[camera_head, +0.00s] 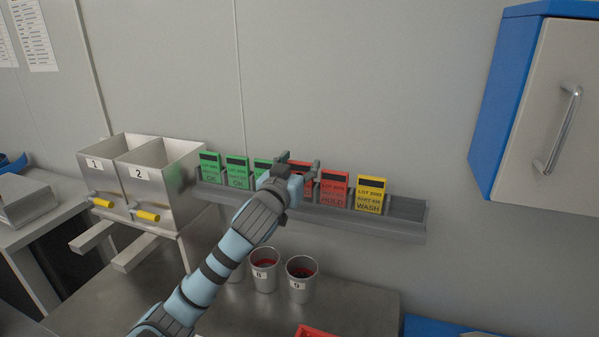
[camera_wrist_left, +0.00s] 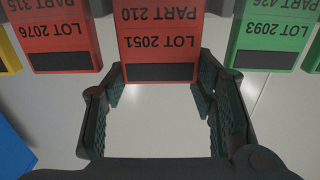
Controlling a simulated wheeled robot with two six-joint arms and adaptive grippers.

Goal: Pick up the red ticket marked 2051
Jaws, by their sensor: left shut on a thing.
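The red ticket marked LOT 2051 (camera_wrist_left: 158,38) appears upside down at the top centre of the left wrist view. My left gripper (camera_wrist_left: 158,85) is shut on it, with one finger at each side edge. In the head view my left gripper (camera_head: 298,166) is at the rack, and the red ticket (camera_head: 303,189) is partly hidden behind it. The ticket stands upright in the row. My right gripper is not in view.
A grey rack (camera_head: 407,209) holds the tickets. A red ticket LOT 2076 (camera_head: 334,187) and a yellow WASH ticket (camera_head: 370,195) stand to the right. Several green tickets (camera_head: 237,170) stand to the left. Metal cups (camera_head: 301,284) stand below. A blue wall cabinet (camera_head: 507,105) hangs at right.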

